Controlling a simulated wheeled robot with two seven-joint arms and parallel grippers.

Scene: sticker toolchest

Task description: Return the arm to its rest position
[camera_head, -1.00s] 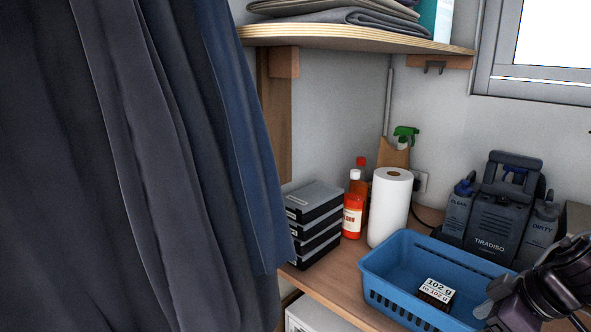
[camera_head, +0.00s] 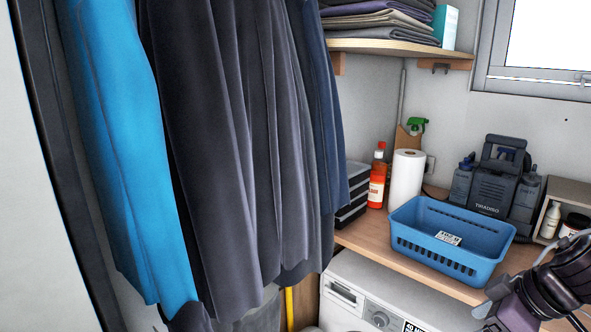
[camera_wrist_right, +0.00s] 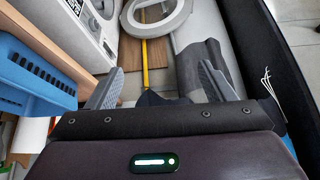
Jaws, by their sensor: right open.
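My right arm shows at the lower right of the head view, in front of the wooden worktop; its fingertips are not clear there. In the right wrist view my right gripper (camera_wrist_right: 157,88) is open, with its two grey fingers wide apart and nothing between them. It hangs over the floor in front of the washing machine (camera_wrist_right: 96,25), to the side of the blue basket (camera_wrist_right: 30,80). My left gripper does not show in these views.
A paper roll (camera_head: 405,178), a red bottle (camera_head: 377,180) and a dark sprayer caddy (camera_head: 490,190) stand behind. Hanging clothes (camera_head: 225,130) fill the left. The washing machine's round door stands open.

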